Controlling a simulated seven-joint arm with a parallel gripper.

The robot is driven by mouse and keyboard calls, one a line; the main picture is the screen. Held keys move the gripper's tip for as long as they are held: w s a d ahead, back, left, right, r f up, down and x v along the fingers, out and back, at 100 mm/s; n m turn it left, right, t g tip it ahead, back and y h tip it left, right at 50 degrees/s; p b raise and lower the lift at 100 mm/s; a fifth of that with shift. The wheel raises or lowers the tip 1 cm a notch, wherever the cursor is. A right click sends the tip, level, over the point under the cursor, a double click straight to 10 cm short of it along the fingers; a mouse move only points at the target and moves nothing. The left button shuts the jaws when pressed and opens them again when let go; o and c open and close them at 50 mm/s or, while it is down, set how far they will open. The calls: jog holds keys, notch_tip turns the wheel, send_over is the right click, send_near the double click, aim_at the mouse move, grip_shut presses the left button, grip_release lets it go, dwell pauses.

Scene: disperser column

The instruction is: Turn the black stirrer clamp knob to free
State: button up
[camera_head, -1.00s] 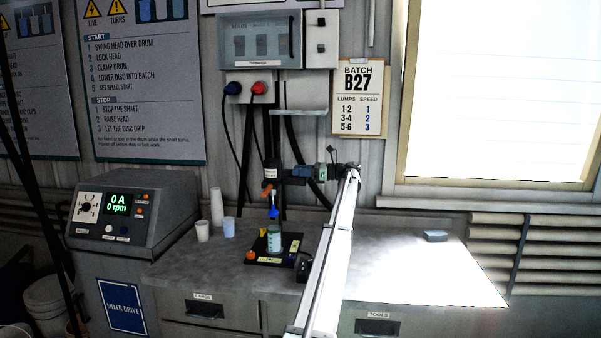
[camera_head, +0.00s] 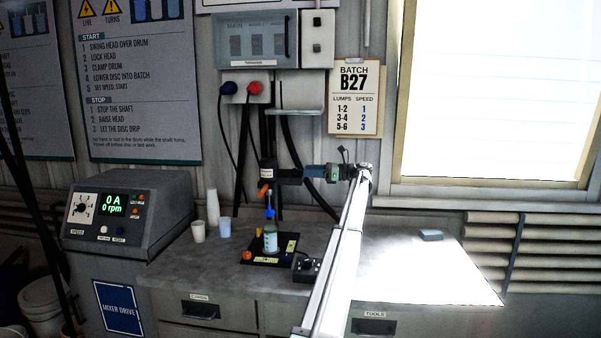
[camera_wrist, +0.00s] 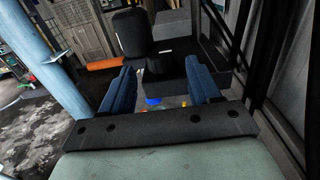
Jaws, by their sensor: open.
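The stirrer (camera_head: 267,171) is a black unit on an upright stand at the back of the bench. An orange part (camera_head: 263,189) is below it. A black horizontal piece (camera_head: 289,178) reaches right from it toward my gripper (camera_head: 308,172). In the wrist view, my gripper (camera_wrist: 160,88) is open, with a blue finger on each side. A dark piece (camera_wrist: 168,68), possibly the clamp knob, shows beyond and between the fingers. A rounded black block (camera_wrist: 130,35) and an orange bar (camera_wrist: 104,63) are past it. I cannot tell the knob's setting or any finger contact.
Cups (camera_head: 198,230) stand left, beside the drive console (camera_head: 125,212). A small black control box (camera_head: 306,268) is at the front. The bench's right side is mostly clear.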

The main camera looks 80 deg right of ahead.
jog(key=s, duration=0.7)
jog(key=shift+s, duration=0.4)
